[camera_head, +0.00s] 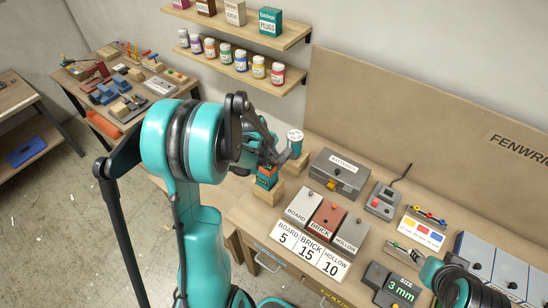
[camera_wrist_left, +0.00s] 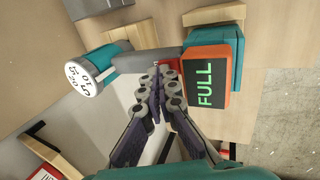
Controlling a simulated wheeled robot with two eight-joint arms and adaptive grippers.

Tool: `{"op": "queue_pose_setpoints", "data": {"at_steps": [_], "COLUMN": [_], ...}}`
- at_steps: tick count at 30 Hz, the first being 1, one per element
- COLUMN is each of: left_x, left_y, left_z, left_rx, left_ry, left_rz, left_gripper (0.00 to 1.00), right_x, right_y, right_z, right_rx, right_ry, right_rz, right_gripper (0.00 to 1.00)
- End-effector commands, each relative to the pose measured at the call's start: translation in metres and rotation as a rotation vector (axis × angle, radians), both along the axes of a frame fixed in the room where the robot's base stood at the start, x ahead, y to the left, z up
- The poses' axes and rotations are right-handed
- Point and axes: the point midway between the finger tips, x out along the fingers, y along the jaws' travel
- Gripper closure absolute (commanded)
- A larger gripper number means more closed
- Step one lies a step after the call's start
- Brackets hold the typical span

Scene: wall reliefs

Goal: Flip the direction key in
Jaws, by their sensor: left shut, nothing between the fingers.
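A drill-like tool lies beyond my left wrist. Its white dial with printed numbers (camera_head: 295,135) sits on a teal cylinder, and the dial also shows at the left of the left wrist view (camera_wrist_left: 83,75). A grey body (camera_wrist_left: 140,60) joins it to an orange-rimmed end marked FULL (camera_wrist_left: 205,88). A small red part (camera_wrist_left: 170,66) shows between the grey body and the orange end; I cannot tell surely that it is the direction key. My left gripper (camera_wrist_left: 155,78) is shut and empty, its fingertips close beside the red part; contact is unclear. My right gripper is out of view.
A wooden block (camera_head: 268,193) supports the tool's orange end at the bench's left. To its right stand a grey box (camera_head: 340,178) and boxes labelled BOARD, BRICK and HOLLOW (camera_head: 327,218). Shelves with jars (camera_head: 240,61) hang behind. Part of my right arm shows at bottom right.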

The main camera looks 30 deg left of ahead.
Motion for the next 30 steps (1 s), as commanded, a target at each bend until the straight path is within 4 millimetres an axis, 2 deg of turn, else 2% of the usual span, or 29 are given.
{"op": "queue_pose_setpoints", "data": {"at_steps": [7,11,18,30], "left_x": [0.002,0.008,0.005,-0.011], "left_y": [0.0,-0.001,-0.001,0.001], "left_z": [-0.002,-0.009,-0.007,-0.007], "left_rx": [0.001,0.008,0.007,0.008], "left_ry": [0.015,0.103,0.096,0.098], "left_rz": [-0.001,-0.003,-0.001,0.0], "left_gripper": [1.0,1.0,1.0,1.0], "right_x": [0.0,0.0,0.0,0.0], "right_y": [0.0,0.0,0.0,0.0], "right_z": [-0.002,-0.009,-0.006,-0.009], "right_rx": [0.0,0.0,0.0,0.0], "right_ry": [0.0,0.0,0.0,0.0], "right_rz": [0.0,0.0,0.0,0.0], "right_gripper": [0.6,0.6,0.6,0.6]}}
